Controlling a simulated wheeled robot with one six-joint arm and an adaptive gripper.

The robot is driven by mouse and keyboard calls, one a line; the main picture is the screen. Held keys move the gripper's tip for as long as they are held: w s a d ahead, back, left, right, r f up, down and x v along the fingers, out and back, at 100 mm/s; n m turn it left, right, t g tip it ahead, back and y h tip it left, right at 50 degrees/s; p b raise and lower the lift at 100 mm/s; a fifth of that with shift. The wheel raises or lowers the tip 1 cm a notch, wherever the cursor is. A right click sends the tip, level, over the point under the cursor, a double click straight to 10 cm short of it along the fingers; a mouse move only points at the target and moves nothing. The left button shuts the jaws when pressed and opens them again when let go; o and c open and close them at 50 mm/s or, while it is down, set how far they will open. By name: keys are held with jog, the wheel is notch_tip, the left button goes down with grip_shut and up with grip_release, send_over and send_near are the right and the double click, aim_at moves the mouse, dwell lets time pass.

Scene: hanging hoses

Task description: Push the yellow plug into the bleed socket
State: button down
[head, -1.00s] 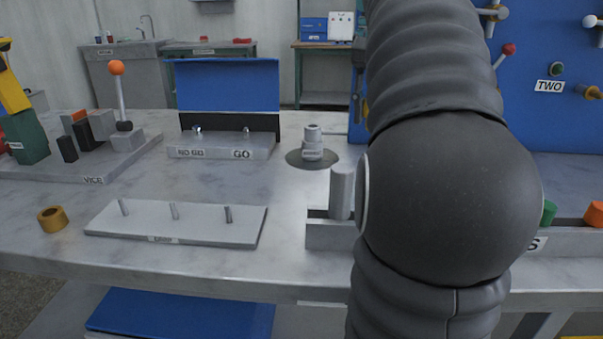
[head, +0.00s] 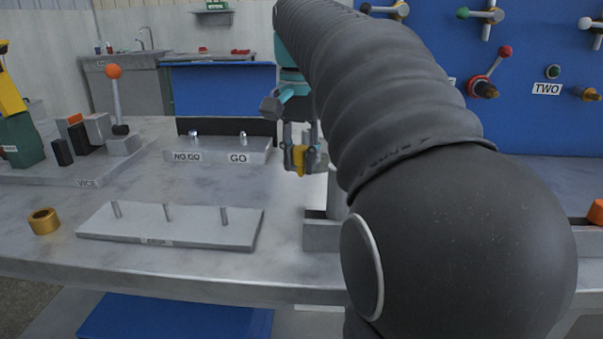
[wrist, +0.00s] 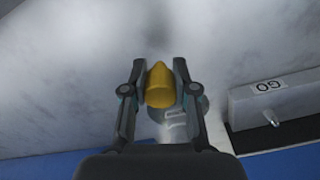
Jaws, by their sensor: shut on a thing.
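My gripper (head: 302,148) is above the bench in the head view, shut on the yellow plug (head: 299,161). In the wrist view the plug (wrist: 159,86) sits between the two fingers of my gripper (wrist: 159,75), with its rounded, tapering end showing. A grey round fitting (wrist: 190,108) with a label shows partly behind the plug and the right finger; I take it as the bleed socket, but its label is not readable. In the head view my gripper and arm hide that fitting. I cannot tell whether plug and fitting touch.
The NO GO / GO block (head: 222,150) stands just left of my gripper. A plate with several pegs (head: 185,228), a brass ring (head: 44,221) and a vice (head: 90,172) are farther left. A grey holder (head: 320,236) is in front. A blue valve panel (head: 440,40) rises at the back right.

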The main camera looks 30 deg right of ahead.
aim_at(301, 164)
jog(key=shift+f, duration=1.45)
jog(key=shift+s+f, duration=0.1)
jog(key=shift+f, duration=0.1)
jog(key=c, duration=0.9)
grip_release()
jog(key=shift+f+b, duration=0.1)
jog(key=shift+b, duration=0.35)
notch_tip(301, 164, up, 14)
jog(key=p, duration=0.4)
jog(key=shift+d, duration=0.15)
